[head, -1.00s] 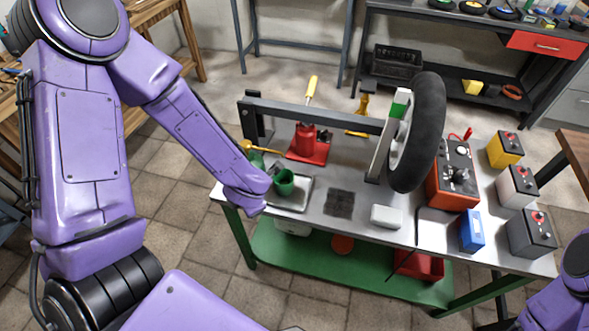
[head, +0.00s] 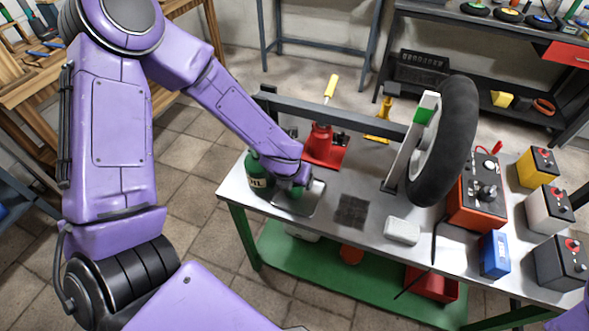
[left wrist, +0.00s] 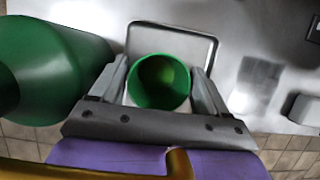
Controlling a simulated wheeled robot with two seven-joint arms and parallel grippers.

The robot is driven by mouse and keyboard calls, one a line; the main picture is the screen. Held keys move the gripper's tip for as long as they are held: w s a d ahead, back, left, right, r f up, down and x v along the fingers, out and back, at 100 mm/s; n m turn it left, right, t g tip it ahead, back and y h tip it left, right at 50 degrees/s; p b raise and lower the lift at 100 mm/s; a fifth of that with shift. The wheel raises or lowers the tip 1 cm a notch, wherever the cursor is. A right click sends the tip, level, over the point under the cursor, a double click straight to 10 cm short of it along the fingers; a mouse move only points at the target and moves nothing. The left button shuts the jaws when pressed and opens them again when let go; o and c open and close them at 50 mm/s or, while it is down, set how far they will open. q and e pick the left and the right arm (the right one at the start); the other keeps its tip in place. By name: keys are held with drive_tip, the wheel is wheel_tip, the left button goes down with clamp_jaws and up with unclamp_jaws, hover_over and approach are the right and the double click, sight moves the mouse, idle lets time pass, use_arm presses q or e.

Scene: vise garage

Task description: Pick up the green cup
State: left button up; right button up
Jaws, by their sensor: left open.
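The green cup (left wrist: 159,82) stands upright on a metal tray (left wrist: 143,29) in the left wrist view, its open top facing the camera. My left gripper (left wrist: 160,72) is open, with one finger on each side of the cup; I cannot tell whether they touch it. In the head view my left gripper (head: 294,186) is over the tray (head: 312,203) and hides most of the cup. A green bottle (head: 258,170) stands just left of the gripper; it is large at the left of the wrist view (left wrist: 55,70). My right gripper is not in view.
The metal workbench (head: 375,235) also holds a red jack (head: 322,148), a wheel (head: 443,140) on a stand, a white block (head: 402,231), a blue box (head: 494,255) and several batteries at the right. A dark mesh patch (head: 352,211) lies right of the tray.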

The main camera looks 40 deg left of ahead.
use_arm(q)
drive_tip(key=c, duration=0.8)
drive_tip(key=shift+o, duration=0.2)
drive_tip(key=shift+s+r, duration=0.1)
drive_tip(key=shift+r, duration=0.05)
drive_tip(key=shift+s+r, duration=0.15)
drive_tip(key=shift+r, duration=0.05)
drive_tip(key=s+d+r+p, duration=0.1)
drive_tip(key=s+r+p, duration=0.2)
drive_tip(key=s+p, duration=0.3)
drive_tip(key=s+d+r+p, duration=0.2)
drive_tip(key=s+r+p, duration=0.2)
drive_tip(key=s+p, duration=0.3)
drive_tip(key=p, duration=0.4)
drive_tip(key=shift+r, duration=0.25)
